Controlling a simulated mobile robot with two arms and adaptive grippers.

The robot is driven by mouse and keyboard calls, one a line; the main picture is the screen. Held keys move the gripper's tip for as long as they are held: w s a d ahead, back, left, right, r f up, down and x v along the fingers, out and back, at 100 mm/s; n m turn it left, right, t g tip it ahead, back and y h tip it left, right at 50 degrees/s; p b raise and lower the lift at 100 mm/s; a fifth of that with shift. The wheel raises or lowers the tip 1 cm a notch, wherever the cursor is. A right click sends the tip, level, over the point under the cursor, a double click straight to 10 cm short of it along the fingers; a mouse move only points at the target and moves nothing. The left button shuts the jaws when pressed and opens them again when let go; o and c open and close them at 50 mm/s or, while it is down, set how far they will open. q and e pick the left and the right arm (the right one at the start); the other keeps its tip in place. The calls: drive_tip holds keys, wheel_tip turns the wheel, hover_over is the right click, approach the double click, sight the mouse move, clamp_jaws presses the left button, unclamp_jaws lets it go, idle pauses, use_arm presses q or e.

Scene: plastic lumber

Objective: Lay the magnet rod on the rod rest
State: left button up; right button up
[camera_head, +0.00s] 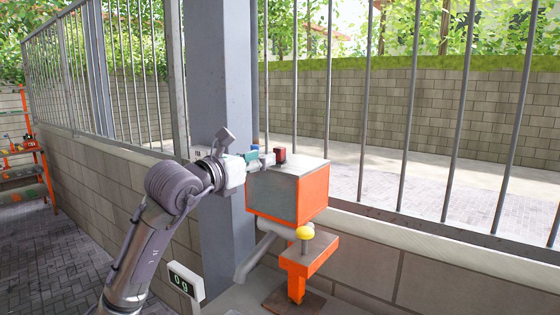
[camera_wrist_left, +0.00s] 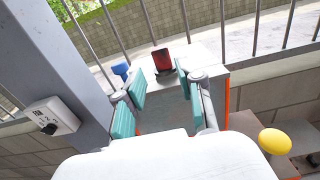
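My left gripper (camera_head: 256,161) is at the left edge of a grey-topped box with orange sides (camera_head: 316,195). In the left wrist view its teal-padded fingers (camera_wrist_left: 161,88) are apart, with nothing visible between them but the box behind. A small red and dark block (camera_head: 280,155) stands on the box top; it also shows beyond the fingertips in the wrist view (camera_wrist_left: 163,60). A yellow knob (camera_head: 305,232) tops a short grey post on an orange bracket (camera_head: 312,258). I cannot tell which piece is the magnet rod or the rod rest. My right gripper is not in view.
A small blue item (camera_wrist_left: 121,70) is beside the left finger. A grey pillar (camera_head: 217,90) and railing bars stand close behind and left of the box. A digital display (camera_head: 183,283) stands low in front. Orange shelving (camera_head: 30,155) is far left.

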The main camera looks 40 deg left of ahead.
sight(276, 151)
use_arm(q)
drive_tip(key=w, duration=0.2)
drive_tip(key=shift+w+a+p, duration=0.15)
drive_tip(key=shift+w+p, duration=0.2)
drive_tip(key=shift+p, duration=0.05)
drive_tip(key=shift+w+r+p, duration=0.2)
drive_tip(key=shift+w+p, duration=0.05)
drive_tip(key=shift+p, duration=0.1)
drive_tip(key=w+p, duration=0.1)
drive_tip(key=w, duration=0.1)
drive_tip(key=w+p, duration=0.2)
drive_tip(key=shift+w+a+r, duration=0.1)
drive_tip(key=shift+a, duration=0.1)
drive_tip(key=shift+w, duration=0.2)
clamp_jaws()
